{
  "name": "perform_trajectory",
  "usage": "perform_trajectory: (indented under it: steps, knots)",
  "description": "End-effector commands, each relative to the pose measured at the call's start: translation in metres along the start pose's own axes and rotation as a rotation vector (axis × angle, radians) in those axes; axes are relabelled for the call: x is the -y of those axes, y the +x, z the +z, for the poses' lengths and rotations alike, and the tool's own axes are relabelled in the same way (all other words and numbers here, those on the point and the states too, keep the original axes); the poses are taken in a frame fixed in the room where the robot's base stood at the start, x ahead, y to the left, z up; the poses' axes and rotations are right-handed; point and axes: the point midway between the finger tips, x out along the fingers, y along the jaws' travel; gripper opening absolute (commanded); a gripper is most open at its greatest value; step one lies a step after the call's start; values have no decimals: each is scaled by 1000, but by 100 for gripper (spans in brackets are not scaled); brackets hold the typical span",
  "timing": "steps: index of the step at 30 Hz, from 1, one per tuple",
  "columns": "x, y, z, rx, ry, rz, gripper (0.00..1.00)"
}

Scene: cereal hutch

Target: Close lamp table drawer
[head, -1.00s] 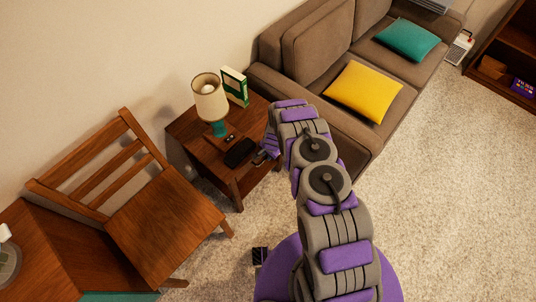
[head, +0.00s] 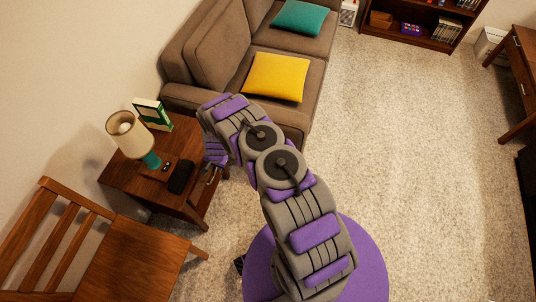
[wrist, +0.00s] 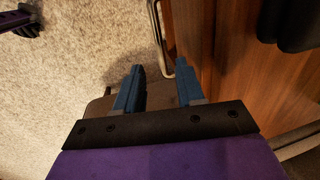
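The lamp table (head: 128,184) is brown wood and stands left of my arm in the head view. My gripper (head: 214,170) is at its right side, by the drawer front. In the wrist view my gripper (wrist: 160,75) has two blue fingers spread apart with nothing held between them. A metal drawer handle (wrist: 157,35) shows just beyond the fingertips, lying between them in the picture; I cannot tell whether they touch. Brown wood of the table (wrist: 225,60) fills the right side of that view. How far the drawer stands out is unclear, as my arm partly hides it.
On the table are a lamp (head: 130,135), a green-and-white box (head: 152,113) and a dark case (head: 181,177). A wooden chair (head: 135,262) stands in front at left. A brown sofa (head: 215,60) is behind. Carpet (head: 410,150) is clear to the right.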

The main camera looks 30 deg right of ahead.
Motion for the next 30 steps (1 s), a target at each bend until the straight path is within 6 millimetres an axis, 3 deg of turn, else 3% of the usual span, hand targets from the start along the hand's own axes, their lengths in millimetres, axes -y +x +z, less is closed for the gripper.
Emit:
perform_trajectory:
  steps: [1,12,21,24,30]
  knots:
    - [0,-13,-1,-2,1,1,38]
    - [1,-80,-2,-3,1,1,38]
    - [0,-124,-2,-1,1,-1,38]
    - [0,-137,-2,-4,1,1,38]
    - [-15,-130,-23,-49,-115,25,38]
